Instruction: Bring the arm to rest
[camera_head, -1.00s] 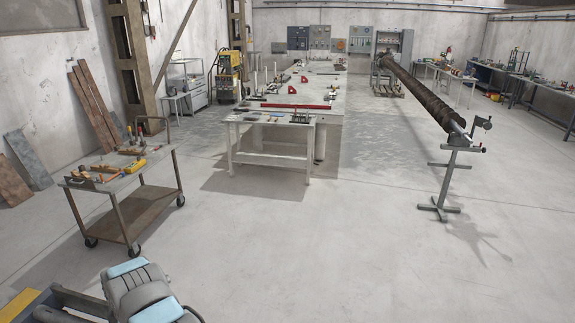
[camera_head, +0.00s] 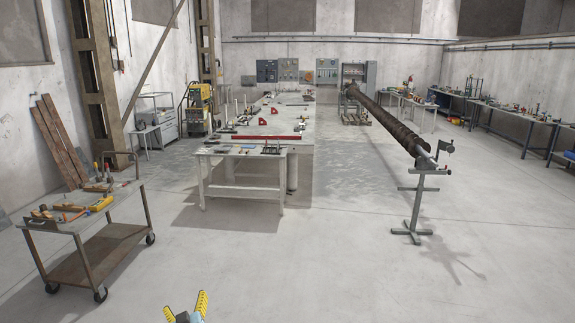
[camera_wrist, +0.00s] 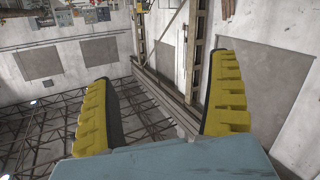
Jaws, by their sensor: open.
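My gripper (camera_head: 187,305) shows at the bottom edge of the head view, with its yellow fingers apart and pointing up. Only its tip shows there; the rest of my arm is below the frame. In the wrist view my gripper (camera_wrist: 165,105) is open, with two yellow ribbed fingers spread wide and nothing between them. The wrist camera looks past the fingers at upper walls and the roof frame (camera_wrist: 60,135). My gripper touches nothing in either view.
A tool cart (camera_head: 110,232) stands at the left. A white worktable (camera_head: 245,160) is in the middle. A long auger (camera_head: 385,115) rests on a grey stand (camera_head: 411,215) at the right. The floor (camera_head: 300,270) between them is clear.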

